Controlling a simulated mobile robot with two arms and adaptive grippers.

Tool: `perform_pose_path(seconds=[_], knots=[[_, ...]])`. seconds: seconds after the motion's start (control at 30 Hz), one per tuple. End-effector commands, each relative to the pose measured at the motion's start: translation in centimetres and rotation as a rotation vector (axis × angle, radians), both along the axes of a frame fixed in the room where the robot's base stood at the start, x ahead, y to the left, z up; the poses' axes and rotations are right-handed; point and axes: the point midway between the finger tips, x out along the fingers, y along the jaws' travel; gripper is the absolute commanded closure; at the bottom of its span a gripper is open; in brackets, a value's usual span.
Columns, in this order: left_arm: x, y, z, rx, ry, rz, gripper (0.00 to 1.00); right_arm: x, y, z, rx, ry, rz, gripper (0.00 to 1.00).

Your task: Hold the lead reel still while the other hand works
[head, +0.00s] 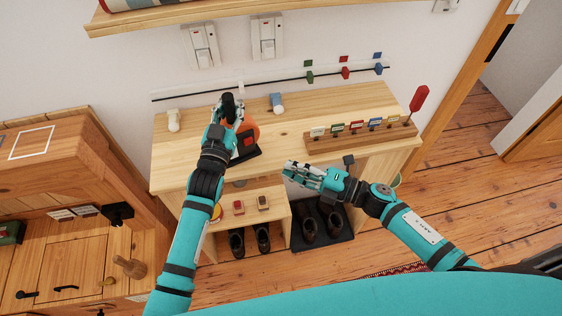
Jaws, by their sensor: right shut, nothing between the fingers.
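The lead reel (252,126) shows as an orange round body with a dark base (247,152) on the wooden bench top. My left gripper (232,101) is over the reel's left part, and its hand hides much of the reel. Whether its fingers are closed on the reel cannot be made out. My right gripper (289,168) is shut and empty, in front of the bench's front edge, to the right of and nearer than the reel.
The bench top (190,150) also holds a white bulb-like piece (173,120), a blue-and-white one (277,102), and a wooden rack (362,138) with coloured tags. Shoes (320,222) stand below. A wooden cabinet (75,255) is at left. Bare top lies between reel and rack.

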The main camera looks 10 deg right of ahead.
Motion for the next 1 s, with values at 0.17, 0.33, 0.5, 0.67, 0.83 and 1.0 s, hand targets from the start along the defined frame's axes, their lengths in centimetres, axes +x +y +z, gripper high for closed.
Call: perform_pose_path(seconds=[0.17, 0.33, 0.5, 0.67, 0.83, 1.0], knots=[[0.04, 0.14, -0.10, 0.003, 0.001, 0.002, 1.00, -0.18, -0.20, -0.03, 0.001, 0.001, 0.000, 1.00], [0.06, 0.16, -0.03, 0.003, -0.001, 0.003, 1.00, -0.16, -0.19, -0.03, 0.001, 0.001, 0.000, 1.00], [0.07, 0.15, 0.03, 0.003, -0.002, 0.003, 0.88, -0.15, -0.17, -0.03, 0.000, 0.000, 0.000, 1.00], [0.06, 0.12, 0.09, 0.002, -0.003, 0.001, 0.67, -0.15, -0.17, -0.02, 0.000, 0.000, 0.000, 1.00], [0.06, 0.08, 0.13, 0.001, -0.004, 0.001, 0.62, -0.15, -0.17, -0.02, 0.000, 0.000, 0.000, 1.00], [-0.17, 0.17, 0.07, 0.001, -0.004, 0.001, 0.62, -0.15, -0.17, -0.02, 0.000, 0.000, 0.000, 1.00]])
